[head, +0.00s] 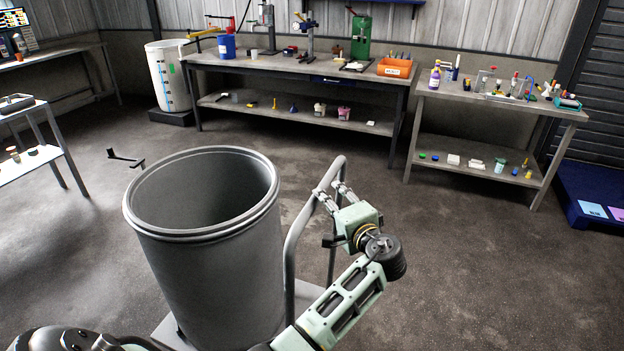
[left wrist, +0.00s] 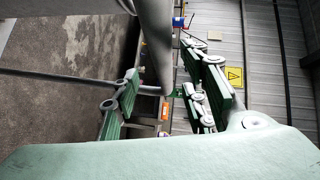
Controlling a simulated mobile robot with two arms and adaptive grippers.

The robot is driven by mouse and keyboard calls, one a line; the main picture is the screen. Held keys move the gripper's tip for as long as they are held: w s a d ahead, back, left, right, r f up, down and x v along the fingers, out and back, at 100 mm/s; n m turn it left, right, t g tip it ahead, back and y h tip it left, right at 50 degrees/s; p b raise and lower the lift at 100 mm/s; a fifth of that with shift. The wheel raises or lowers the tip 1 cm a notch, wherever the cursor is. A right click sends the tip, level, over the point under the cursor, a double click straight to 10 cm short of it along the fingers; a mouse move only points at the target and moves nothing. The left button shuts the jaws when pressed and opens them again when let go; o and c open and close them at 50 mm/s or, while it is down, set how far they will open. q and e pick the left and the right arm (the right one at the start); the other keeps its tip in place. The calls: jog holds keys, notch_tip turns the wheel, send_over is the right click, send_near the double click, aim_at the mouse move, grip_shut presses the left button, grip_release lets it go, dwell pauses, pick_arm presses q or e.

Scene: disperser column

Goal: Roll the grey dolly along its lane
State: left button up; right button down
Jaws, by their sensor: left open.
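The grey dolly's pale platform (head: 164,332) shows at the bottom of the head view. Its tall tubular handle (head: 292,255) rises to the right of a large, open grey drum (head: 215,270) that stands on the platform. My left gripper (head: 333,197) is at the upper right part of the handle. In the left wrist view a grey tube of the handle (left wrist: 155,40) passes between the spread green fingers of my left gripper (left wrist: 162,75). The fingers are open, and I cannot tell whether either touches the tube. My right gripper is not in view.
A long workbench (head: 290,66) with tools stands along the back wall. A smaller bench (head: 500,100) and a blue pallet (head: 590,190) are at the right. A white drum (head: 165,80) stands at the back left. Concrete floor (head: 450,270) is clear at the right.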

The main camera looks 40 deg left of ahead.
pick_arm(q)
jog(key=x, duration=0.3)
jog(key=p+x, duration=0.1)
jog(key=shift+w+a+r, duration=0.25)
jog(key=shift+x, duration=1)
jog(key=shift+f, duration=0.15)
grip_shut()
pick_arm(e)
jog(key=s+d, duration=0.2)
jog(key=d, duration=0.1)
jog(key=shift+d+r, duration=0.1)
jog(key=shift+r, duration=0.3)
